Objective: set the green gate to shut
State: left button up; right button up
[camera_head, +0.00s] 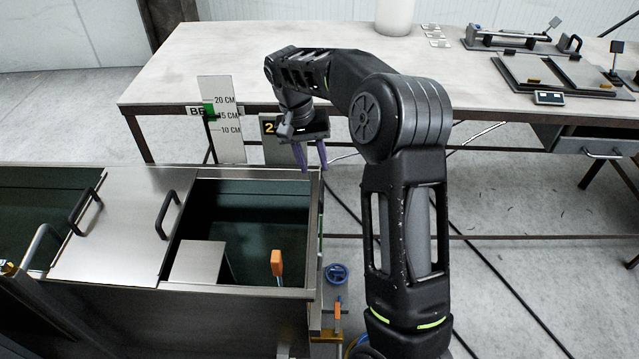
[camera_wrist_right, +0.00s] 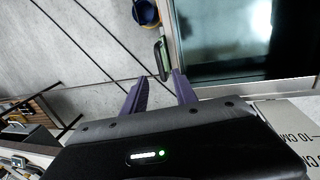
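A thin green-edged part, which looks like the green gate's handle (camera_head: 321,215), shows at the outer right side of the steel tank (camera_head: 240,294). In the right wrist view it is a dark upright piece with a green rim (camera_wrist_right: 161,58), beside the tank wall. Whether the gate is open or shut I cannot tell. My right gripper (camera_head: 310,158) hangs at the tank's back right corner, its purple fingers apart and empty. In the wrist view the fingers (camera_wrist_right: 160,86) point toward the green-rimmed part, just short of it. My left gripper is not in view.
An orange handle (camera_head: 277,262) stands in the open tank. A blue round part (camera_head: 337,272) and an orange valve (camera_head: 338,310) sit outside its right side. A scale board (camera_head: 228,130) stands behind. The worktable (camera_head: 220,60) is at the back; cables cross the floor.

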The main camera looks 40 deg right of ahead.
aim_at(321, 190)
jog(key=shift+s+d+f, duration=0.15)
jog(key=shift+d+f, duration=0.05)
jog(key=shift+f, duration=1.1)
jog(key=shift+s+d+f, duration=0.15)
jog(key=shift+d+f, duration=0.05)
jog(key=shift+f, duration=1.1)
jog(key=shift+s+d+f, duration=0.15)
jog(key=shift+d+f, duration=0.05)
jog(key=shift+f, duration=1.1)
grip_shut()
